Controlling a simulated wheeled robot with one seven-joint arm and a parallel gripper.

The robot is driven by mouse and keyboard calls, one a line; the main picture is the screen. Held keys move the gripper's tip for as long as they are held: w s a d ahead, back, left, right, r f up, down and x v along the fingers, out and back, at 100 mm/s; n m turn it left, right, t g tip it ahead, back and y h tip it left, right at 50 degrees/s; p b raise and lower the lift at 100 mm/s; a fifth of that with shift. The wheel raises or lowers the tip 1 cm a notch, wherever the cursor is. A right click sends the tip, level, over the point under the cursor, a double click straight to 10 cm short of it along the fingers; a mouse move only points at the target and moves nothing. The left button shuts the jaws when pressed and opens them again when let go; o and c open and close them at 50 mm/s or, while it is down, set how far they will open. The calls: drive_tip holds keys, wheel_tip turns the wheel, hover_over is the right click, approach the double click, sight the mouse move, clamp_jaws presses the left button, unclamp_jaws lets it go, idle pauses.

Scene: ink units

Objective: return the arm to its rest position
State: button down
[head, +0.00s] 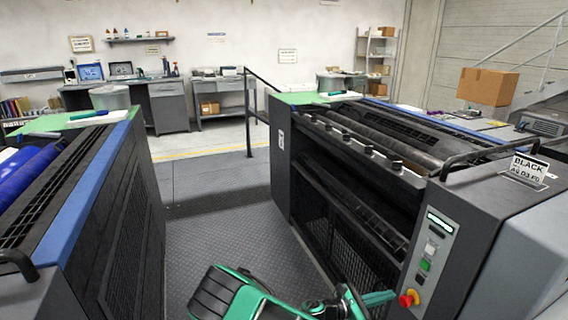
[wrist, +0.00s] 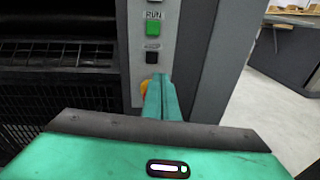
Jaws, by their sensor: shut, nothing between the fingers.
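My arm shows at the bottom of the head view, green and dark grey, low between the two machines. My gripper (head: 392,296) is shut and empty, its green fingers pointing right at the control panel of the black ink unit. In the wrist view the shut fingers (wrist: 163,92) lie in front of the panel (wrist: 140,62) and partly cover a yellow-and-red knob (wrist: 146,87). The red knob (head: 409,299) shows right beside the fingertips in the head view; I cannot tell whether they touch it.
The unit marked BLACK (head: 527,170) stands on the right with a dark rail on top. Another unit with a blue edge (head: 75,207) stands on the left. The dark floor aisle (head: 220,240) between them is clear. Workbenches (head: 168,103) line the back wall.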

drive_tip(key=s+d+r+m+g+y, duration=0.4)
drive_tip(key=s+r+m+y, duration=0.3)
drive_tip(key=s+r+m, duration=0.5)
drive_tip(key=s+d+r+m+g+y, duration=0.3)
drive_tip(key=s+r+m+y, duration=0.55)
drive_tip(key=r, duration=0.45)
drive_tip(key=s+a+r+m+t+y, duration=0.1)
drive_tip(key=s+r+m, duration=0.4)
drive_tip(key=s, duration=0.5)
drive_tip(key=shift+s+a+r+m+t, duration=0.35)
drive_tip(key=shift+a+r+t, duration=0.1)
drive_tip(key=shift+r+t, duration=0.45)
drive_tip(key=shift+w+f, duration=0.25)
drive_tip(key=shift+w, duration=0.45)
